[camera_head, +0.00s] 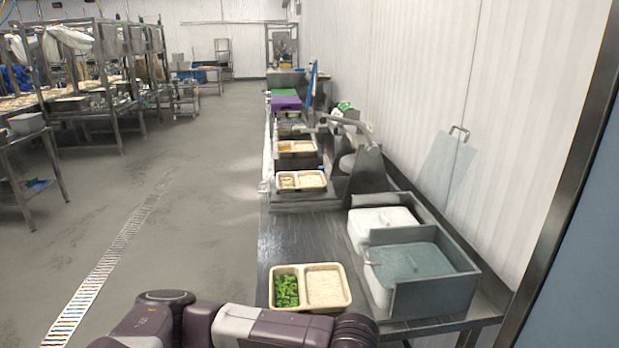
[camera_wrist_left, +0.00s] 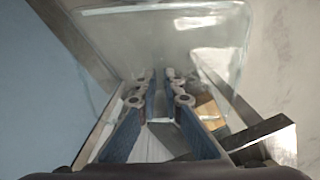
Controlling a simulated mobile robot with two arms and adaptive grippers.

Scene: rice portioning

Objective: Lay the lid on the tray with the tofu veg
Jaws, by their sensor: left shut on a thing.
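A cream two-compartment tray (camera_head: 311,309) lies at the near end of the steel table. Its left compartment holds green vegetables (camera_head: 286,291) and its right one a pale, flat filling (camera_head: 324,287). My left gripper (camera_wrist_left: 163,78) shows in the left wrist view, its fingers shut on a clear lid (camera_wrist_left: 165,35). The lid is see-through with rounded corners and extends beyond the fingertips. In the head view only my left arm shows along the bottom edge; its gripper and the lid are outside that view. My right gripper is in neither view.
A grey bin (camera_head: 437,297) and a white bin (camera_head: 357,240) stand right of the tray. Two more filled trays, a middle one (camera_head: 301,188) and a farther one (camera_head: 297,153), sit farther along the table (camera_head: 300,232). Bare steel lies between. A wall bounds the right.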

